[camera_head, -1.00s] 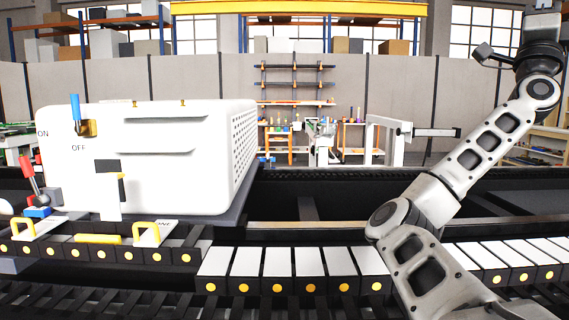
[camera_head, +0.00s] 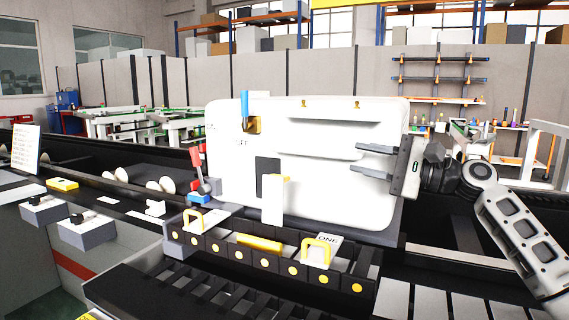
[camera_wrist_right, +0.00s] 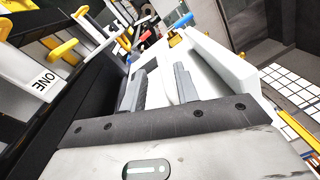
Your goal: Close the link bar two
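The right handle (camera_head: 318,250) sits by a plate marked ONE (camera_head: 328,239); this plate also shows in the wrist view (camera_wrist_right: 45,82). The left handle (camera_head: 193,219) has no readable label, and I cannot tell which part is link bar two. A yellow bar (camera_head: 260,243) lies between them. My right gripper (camera_head: 357,157) is open and empty, its fingers pointing left across the box's upper right front. Its open fingers (camera_wrist_right: 159,70) also show in the wrist view. My left gripper is out of view.
A red-handled lever (camera_head: 198,168) stands left of the box, and a blue lever (camera_head: 244,106) is on its upper front. A white upright tab (camera_head: 272,200) stands before the box. White slabs (camera_head: 430,300) line the rail at lower right.

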